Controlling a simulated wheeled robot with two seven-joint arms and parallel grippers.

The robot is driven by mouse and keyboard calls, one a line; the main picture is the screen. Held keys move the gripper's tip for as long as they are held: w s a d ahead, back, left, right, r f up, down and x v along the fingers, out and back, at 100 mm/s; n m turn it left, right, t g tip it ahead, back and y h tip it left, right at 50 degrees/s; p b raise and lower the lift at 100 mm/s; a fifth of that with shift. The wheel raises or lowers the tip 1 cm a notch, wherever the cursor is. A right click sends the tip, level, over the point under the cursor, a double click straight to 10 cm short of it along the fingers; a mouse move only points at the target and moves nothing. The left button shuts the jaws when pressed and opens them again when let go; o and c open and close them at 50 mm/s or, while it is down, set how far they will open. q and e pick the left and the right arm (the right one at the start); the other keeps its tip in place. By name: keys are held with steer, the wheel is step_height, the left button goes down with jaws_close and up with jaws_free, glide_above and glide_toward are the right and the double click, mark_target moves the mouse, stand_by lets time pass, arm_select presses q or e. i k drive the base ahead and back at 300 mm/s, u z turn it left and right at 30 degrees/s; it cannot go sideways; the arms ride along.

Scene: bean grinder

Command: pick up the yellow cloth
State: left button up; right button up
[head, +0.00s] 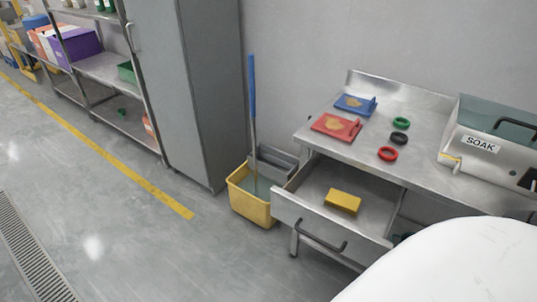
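The yellow cloth (343,201) is a small folded block. It lies in the open metal drawer (318,183) under the steel bench. The drawer is pulled out, and its front with a dark handle (322,236) faces the lower left. Neither of my grippers shows in the head view. A large white rounded shape, which looks like part of my own body, fills the lower right corner and covers part of the bench's lower right side.
On the bench (422,163) are a blue board (355,104), a red board (336,127), several coloured rings and a machine labelled SOAK (480,145). A yellow mop bucket (250,208) with a blue-handled mop (252,90) stands left of the drawer. The floor at left is clear.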

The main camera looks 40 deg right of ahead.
mark_target(350, 204)
steer(key=u, duration=0.35)
steer(key=i, duration=1.2)
steer(key=z, duration=2.9)
